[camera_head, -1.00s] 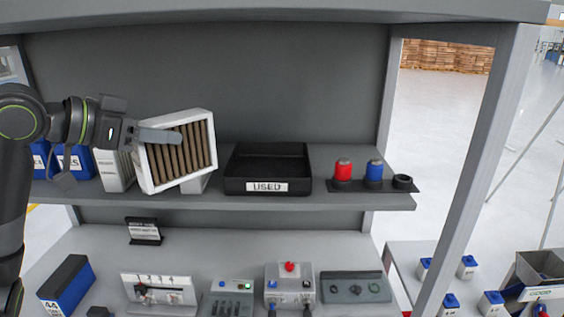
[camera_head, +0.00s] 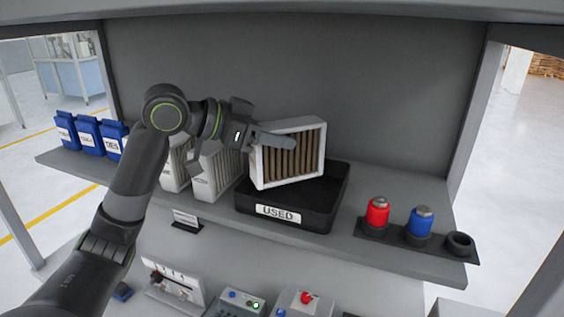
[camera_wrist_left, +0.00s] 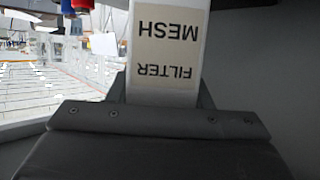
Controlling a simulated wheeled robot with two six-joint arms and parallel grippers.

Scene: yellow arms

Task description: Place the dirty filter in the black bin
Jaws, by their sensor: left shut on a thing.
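The dirty filter (camera_head: 289,158) has a white frame and brown pleats. In the head view it is tilted above the black bin (camera_head: 303,222), which is labelled USED and stands on the shelf. My left gripper (camera_head: 270,140) is shut on the filter's frame. The filter's lower edge overlaps the bin in the picture, and I cannot tell whether it touches it. In the left wrist view the filter's white edge (camera_wrist_left: 170,15) with a FILTER MESH label sits between the fingers. My right gripper is not in view.
White filters (camera_head: 216,172) stand on the shelf just left of the bin, partly behind my left arm. Blue packs (camera_head: 90,134) stand farther left. A red container (camera_head: 377,211) and a blue container (camera_head: 419,221) sit in a dark holder at the right. Control boxes (camera_head: 238,301) are below.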

